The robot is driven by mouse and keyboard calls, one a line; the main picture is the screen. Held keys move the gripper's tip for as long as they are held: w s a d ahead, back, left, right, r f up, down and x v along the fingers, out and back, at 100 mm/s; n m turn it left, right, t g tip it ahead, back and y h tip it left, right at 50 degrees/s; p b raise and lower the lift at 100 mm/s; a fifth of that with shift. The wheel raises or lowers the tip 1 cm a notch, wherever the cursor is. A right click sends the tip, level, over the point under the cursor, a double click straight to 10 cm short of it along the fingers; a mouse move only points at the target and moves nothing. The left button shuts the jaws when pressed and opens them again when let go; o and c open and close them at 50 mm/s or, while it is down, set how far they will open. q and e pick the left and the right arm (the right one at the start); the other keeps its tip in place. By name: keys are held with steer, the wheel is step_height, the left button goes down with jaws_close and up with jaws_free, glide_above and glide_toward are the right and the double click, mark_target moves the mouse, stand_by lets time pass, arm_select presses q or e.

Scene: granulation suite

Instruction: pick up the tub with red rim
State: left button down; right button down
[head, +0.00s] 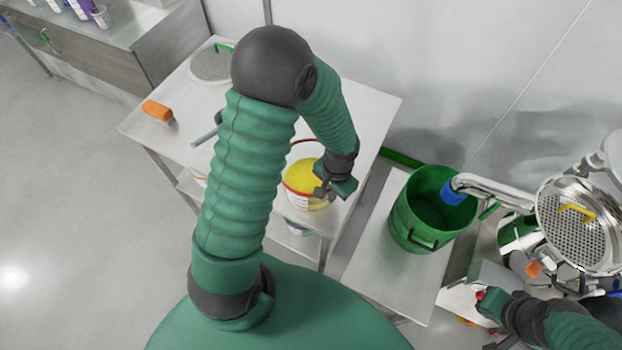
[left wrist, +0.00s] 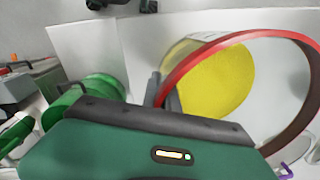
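The tub with the red rim (head: 299,198) stands on a steel table, with yellow contents or a yellow top, partly behind my left arm. Its yellow face also shows in the left wrist view (left wrist: 222,82), with a red curved band, rim or handle, arching close to the camera. My left gripper (head: 323,190) is at the tub's right front side, overlapping its edge. In the left wrist view its fingers (left wrist: 164,92) are close together beside the red band; whether they hold it is unclear. My right gripper (head: 484,302) is at the lower right, away from the tub.
The table (head: 372,106) also carries an orange-topped brush (head: 157,111) and a round sieve (head: 211,64). A green bucket (head: 410,222) stands on a lower surface to the right. Steel equipment with a perforated disc (head: 573,232) is at far right.

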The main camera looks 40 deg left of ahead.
arm_select(q)
steer(key=shift+s+d, duration=0.1)
stand_by(0.5)
steer(key=shift+r, duration=0.25)
steer(key=r, duration=0.3)
steer(key=shift+w+r, duration=0.1)
steer(key=shift+w, duration=0.1)
steer(key=s+d+r+b, duration=0.1)
steer(key=d+b, duration=0.2)
steer(key=d, duration=1.3)
steer(key=shift+s, duration=0.4)
steer(key=shift+a+r, duration=0.1)
steer(key=shift+a, duration=0.05)
